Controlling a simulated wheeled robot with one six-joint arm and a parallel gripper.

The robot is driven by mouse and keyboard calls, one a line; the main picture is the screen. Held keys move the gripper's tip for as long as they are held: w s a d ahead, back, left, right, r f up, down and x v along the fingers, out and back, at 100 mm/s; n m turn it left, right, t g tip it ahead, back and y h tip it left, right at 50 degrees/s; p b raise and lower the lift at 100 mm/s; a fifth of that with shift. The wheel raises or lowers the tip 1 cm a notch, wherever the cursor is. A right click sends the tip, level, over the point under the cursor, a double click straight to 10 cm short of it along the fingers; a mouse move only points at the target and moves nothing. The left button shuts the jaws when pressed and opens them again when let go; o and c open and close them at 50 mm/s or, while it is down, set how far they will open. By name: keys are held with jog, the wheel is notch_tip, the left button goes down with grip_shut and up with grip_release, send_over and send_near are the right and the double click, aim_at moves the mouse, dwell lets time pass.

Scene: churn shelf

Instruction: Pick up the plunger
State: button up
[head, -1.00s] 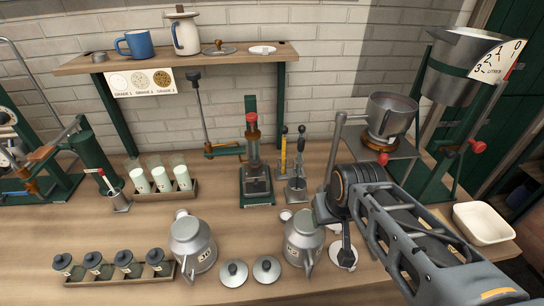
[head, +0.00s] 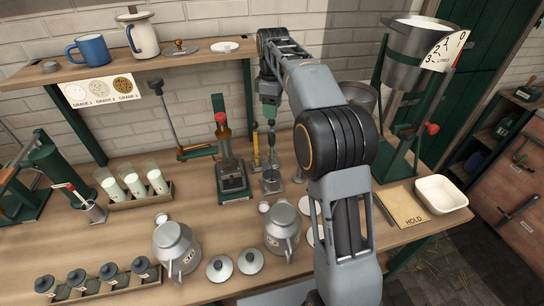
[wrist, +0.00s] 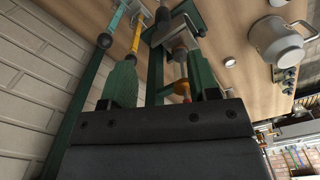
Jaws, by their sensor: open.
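I cannot tell for sure which thing is the plunger. In the head view, slim upright tools stand at mid-table, among them a yellow one (head: 256,150) and a rod in a small metal holder (head: 272,182). Another long rod (head: 168,115) with a dark top leans at the wall, left of the centre post. My gripper (head: 268,108) is above the upright tools, pointing down. Its green fingers (wrist: 162,80) stand apart in the wrist view, and I see nothing clearly held. The yellow tool (wrist: 137,35) shows beyond the left finger. My arm hides part of the tools' right side.
A red-knobbed press (head: 232,175) stands left of the tools. Metal churns (head: 178,248) and loose lids (head: 250,261) are in front. A shelf (head: 130,63) hangs behind. A large measuring pail (head: 413,55) and a white basin (head: 441,194) are at right.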

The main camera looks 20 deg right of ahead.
aim_at(271, 142)
notch_tip(271, 142, down, 8)
jog(key=shift+w+f, duration=0.1)
jog(key=f, duration=0.4)
jog(key=shift+s+a+p, duration=0.2)
jog(key=shift+a+p, duration=0.05)
jog(key=shift+p, duration=0.05)
jog(key=shift+f, duration=0.7)
grip_shut()
